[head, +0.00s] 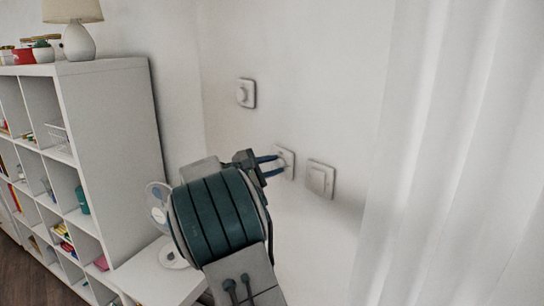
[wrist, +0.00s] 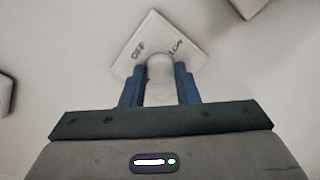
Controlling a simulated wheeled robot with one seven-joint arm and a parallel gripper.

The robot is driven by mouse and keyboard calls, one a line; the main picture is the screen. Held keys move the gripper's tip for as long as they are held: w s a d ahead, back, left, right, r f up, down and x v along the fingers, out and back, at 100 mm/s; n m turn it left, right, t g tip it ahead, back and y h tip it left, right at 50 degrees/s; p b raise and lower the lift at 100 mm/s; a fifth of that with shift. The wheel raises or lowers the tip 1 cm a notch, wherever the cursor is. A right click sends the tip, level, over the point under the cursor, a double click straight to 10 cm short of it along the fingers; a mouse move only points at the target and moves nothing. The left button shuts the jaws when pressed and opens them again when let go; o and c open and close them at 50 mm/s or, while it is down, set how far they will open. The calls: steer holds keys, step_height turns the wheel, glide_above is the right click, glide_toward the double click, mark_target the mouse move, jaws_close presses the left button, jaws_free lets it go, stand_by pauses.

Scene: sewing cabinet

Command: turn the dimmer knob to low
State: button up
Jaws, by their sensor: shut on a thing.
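The dimmer knob (wrist: 160,70) is a pale round knob on a square white wall plate (wrist: 143,38). In the wrist view the plate appears tilted, with "OFF" on the left and a second label, seemingly "LOW", on the right. My gripper (wrist: 159,75) is shut on the knob, one blue finger on each side. In the head view my gripper (head: 276,167) reaches the middle wall plate (head: 287,157), and its fingers hide most of the knob there. The knob's pointer mark is not visible.
Another knob plate (head: 245,93) is on the wall to the upper left, and a flat switch plate (head: 321,179) is just right of my gripper. A white curtain (head: 455,150) hangs at the right. A white cube shelf (head: 115,150) with a lamp (head: 77,35) stands at the left.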

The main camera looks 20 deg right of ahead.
steer(key=n+p, duration=0.6)
steer(key=p, duration=0.1)
steer(key=shift+r, duration=0.2)
steer(key=n+p, duration=0.4)
steer(key=shift+f+h+p, duration=0.2)
steer(key=shift+h+p, duration=0.15)
steer(key=shift+h, duration=0.05)
steer(key=shift+f+n, duration=0.1)
steer(key=shift+n, duration=0.2)
steer(key=shift+f+p, duration=0.1)
steer(key=shift+p, duration=0.25)
steer(key=o, duration=1)
steer(key=shift+c, duration=0.2)
